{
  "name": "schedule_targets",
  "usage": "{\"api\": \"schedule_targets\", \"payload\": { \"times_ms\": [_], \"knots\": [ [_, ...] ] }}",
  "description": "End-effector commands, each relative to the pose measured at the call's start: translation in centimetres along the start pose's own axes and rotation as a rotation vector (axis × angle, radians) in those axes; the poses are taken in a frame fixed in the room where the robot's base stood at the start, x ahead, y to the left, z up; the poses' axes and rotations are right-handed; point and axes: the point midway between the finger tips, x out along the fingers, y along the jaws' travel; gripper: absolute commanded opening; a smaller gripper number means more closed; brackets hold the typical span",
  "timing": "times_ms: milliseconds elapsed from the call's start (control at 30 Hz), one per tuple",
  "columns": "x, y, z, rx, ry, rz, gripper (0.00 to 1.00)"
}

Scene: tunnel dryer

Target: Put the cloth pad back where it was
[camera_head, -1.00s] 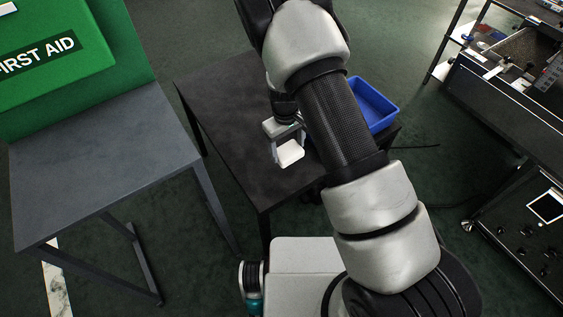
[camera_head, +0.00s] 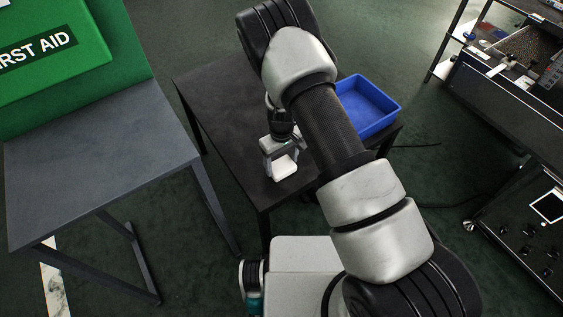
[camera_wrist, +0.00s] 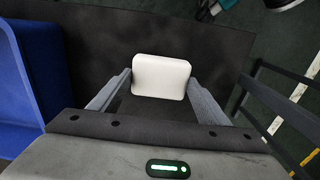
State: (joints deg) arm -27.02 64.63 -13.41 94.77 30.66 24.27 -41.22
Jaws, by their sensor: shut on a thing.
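The cloth pad (camera_wrist: 161,76) is white with rounded corners. In the wrist view it sits between the two grey fingers of my gripper (camera_wrist: 160,88), which are shut on it. In the head view the pad (camera_head: 284,167) shows at the fingertips of my gripper (camera_head: 283,163), over the front part of the black table (camera_head: 225,115). I cannot tell whether the pad touches the tabletop. My arm hides part of the table to the right.
A blue bin (camera_head: 367,104) stands at the table's right back; its side also shows in the wrist view (camera_wrist: 37,65). A grey table (camera_head: 95,165) with a green first aid box (camera_head: 50,50) is at left. Machinery (camera_head: 515,100) stands at right. The black table's left part is clear.

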Motion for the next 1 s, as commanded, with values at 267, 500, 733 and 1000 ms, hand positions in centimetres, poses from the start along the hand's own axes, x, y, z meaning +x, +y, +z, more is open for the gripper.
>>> {"api": "schedule_targets", "payload": {
  "times_ms": [267, 500, 733, 1000],
  "knots": [
    [0.0, 0.0, 0.0, 0.000, 0.001, 0.001, 0.88],
    [-0.4, 0.0, -0.1, 0.000, 0.002, 0.001, 0.88],
    [-4.1, 0.0, -0.2, 0.000, 0.005, 0.001, 0.88],
    [-9.6, 0.0, -0.1, 0.000, 0.003, 0.001, 0.88]
  ]
}}
